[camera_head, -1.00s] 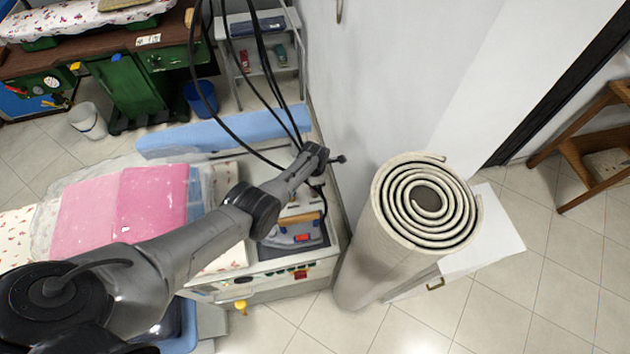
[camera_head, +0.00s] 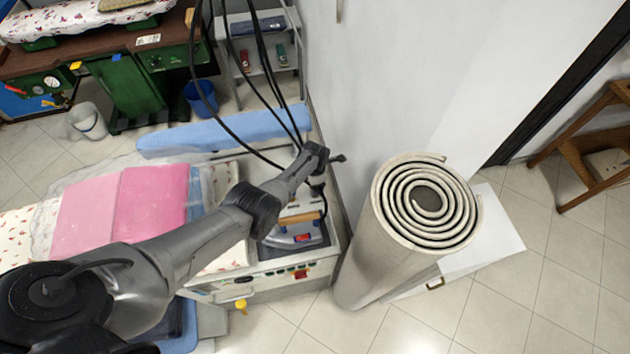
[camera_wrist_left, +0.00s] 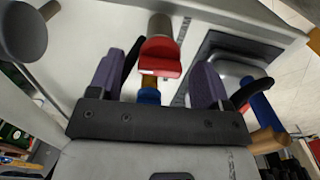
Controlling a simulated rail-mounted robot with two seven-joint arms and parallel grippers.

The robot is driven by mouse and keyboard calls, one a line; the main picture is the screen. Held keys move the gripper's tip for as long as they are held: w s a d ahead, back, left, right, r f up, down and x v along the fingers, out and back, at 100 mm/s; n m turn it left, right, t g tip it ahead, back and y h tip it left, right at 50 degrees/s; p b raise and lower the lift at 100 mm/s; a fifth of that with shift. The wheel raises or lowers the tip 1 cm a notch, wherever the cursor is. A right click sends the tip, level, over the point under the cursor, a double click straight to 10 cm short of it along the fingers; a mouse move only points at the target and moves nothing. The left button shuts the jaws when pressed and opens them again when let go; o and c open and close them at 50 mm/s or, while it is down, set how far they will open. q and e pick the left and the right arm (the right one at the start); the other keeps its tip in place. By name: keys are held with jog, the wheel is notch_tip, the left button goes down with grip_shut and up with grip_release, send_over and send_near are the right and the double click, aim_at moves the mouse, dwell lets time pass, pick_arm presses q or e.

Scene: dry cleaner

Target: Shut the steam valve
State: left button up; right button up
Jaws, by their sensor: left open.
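A red block-like handle (camera_wrist_left: 160,58) on a brownish-grey cylinder shows in the left wrist view, with a brass and blue piece beside it. I take it for the steam valve. My left gripper (camera_wrist_left: 158,78) is open, with one purple-padded finger on each side of the red handle. I cannot tell whether either finger touches it. In the head view my left gripper (camera_head: 322,157) is at the back right of the ironing station, close to the wall; the valve is not discernible there. My right gripper is not in view.
An iron (camera_head: 294,236) rests on the station beside folded pink cloth (camera_head: 150,205). Black hoses (camera_head: 262,60) hang behind my left gripper. The white wall (camera_head: 375,90) is close on its right. A rolled grey mat (camera_head: 385,235) stands upright at the station's right.

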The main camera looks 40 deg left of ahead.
pick_arm(q)
notch_tip(320, 180, up, 7)
jog(key=p, duration=0.4)
jog(key=shift+f, duration=0.2)
notch_tip(320, 180, up, 7)
jog(key=p, duration=0.1)
jog(key=shift+r, duration=0.15)
dwell(0.3)
